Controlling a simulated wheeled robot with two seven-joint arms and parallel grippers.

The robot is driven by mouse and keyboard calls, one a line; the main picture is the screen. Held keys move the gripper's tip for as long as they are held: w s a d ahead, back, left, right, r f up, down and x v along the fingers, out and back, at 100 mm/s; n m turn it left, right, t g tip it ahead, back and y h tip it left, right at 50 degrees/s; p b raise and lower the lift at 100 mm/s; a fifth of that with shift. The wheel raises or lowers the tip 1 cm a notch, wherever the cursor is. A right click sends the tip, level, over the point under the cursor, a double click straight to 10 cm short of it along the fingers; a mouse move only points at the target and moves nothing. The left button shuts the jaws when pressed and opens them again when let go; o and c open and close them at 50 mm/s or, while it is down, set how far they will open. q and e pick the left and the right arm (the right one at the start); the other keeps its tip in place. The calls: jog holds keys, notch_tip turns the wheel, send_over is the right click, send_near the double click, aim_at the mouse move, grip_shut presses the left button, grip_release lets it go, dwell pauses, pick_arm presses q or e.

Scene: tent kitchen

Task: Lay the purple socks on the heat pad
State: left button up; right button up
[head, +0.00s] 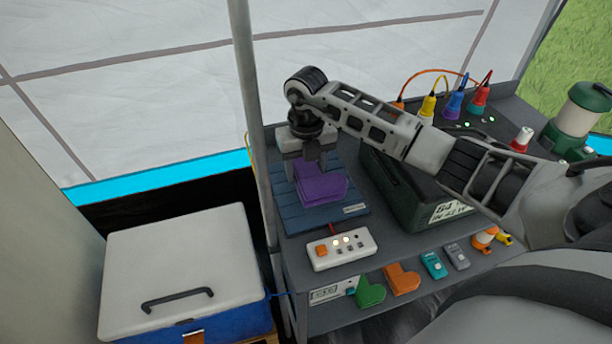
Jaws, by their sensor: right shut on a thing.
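The purple socks (321,187) are a folded bundle at the middle of the head view. They are over the blue heat pad (300,221), which lies on the left end of the grey shelf top. My right gripper (308,170) points down from above and is shut on the purple socks. The socks look to be at or just above the pad; I cannot tell whether they touch it. The gripper and the socks hide part of the pad. My left gripper is not in view.
A tent pole (257,130) stands close left of the pad. A dark green box (410,190) stands right of it, under my right arm. A white power strip (341,249) lies in front. A white-lidded cooler (180,260) is at lower left; a green lantern (580,115) stands far right.

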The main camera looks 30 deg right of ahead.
notch_tip(320, 180, down, 3)
jog(key=shift+f, duration=0.2)
